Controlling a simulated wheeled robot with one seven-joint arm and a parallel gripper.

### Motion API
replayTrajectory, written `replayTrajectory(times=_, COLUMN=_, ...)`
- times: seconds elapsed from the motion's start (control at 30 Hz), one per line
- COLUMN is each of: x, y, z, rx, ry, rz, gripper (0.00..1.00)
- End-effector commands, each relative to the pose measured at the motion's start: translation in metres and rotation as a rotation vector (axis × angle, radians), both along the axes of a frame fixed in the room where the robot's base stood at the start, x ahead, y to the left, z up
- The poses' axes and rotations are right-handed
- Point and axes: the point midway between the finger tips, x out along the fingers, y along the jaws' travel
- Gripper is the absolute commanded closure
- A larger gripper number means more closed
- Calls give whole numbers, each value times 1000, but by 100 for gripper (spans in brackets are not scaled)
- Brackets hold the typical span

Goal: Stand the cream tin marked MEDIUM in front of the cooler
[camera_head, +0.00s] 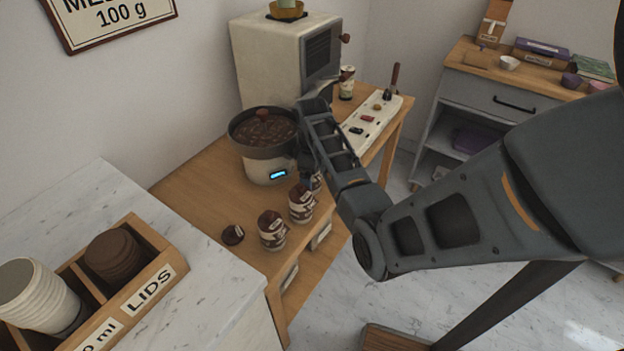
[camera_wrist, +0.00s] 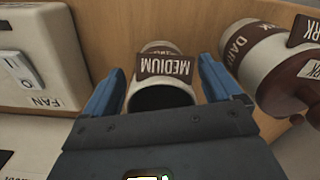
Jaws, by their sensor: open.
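The cream tin marked MEDIUM shows in the wrist view (camera_wrist: 165,65), with a brown label and a dark round end. It lies between the two blue fingers of my gripper (camera_wrist: 159,78), which are open with a finger on either side. In the head view my gripper (camera_head: 311,184) is low beside the cooler (camera_head: 268,168), a cream pot full of beans with a lit blue display. A tin there (camera_head: 317,181) is mostly hidden by my gripper. I cannot tell whether the fingers touch the tin.
Two more tins (camera_head: 272,231) (camera_head: 301,204) stand nearer on the wooden counter; tins marked DARK (camera_wrist: 255,55) are close at right in the wrist view. A small brown lid (camera_head: 233,234) lies left. A white FAN panel (camera_wrist: 35,65) is at left in the wrist view.

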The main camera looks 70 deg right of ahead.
Motion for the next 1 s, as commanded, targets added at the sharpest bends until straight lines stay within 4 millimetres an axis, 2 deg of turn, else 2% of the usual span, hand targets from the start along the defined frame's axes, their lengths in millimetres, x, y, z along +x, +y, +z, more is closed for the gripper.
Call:
replayTrajectory(times=0.3, x=1, y=0, z=65, rx=-3, ry=-3, rz=1, gripper=9)
replayTrajectory(times=0.5, x=1, y=0, z=95, rx=-2, ry=-2, rz=1, gripper=9)
replayTrajectory(times=0.7, x=0, y=0, z=107, rx=0, ry=0, rz=1, gripper=9)
replayTrajectory(times=1.0, x=0, y=0, z=107, rx=0, ry=0, rz=0, gripper=9)
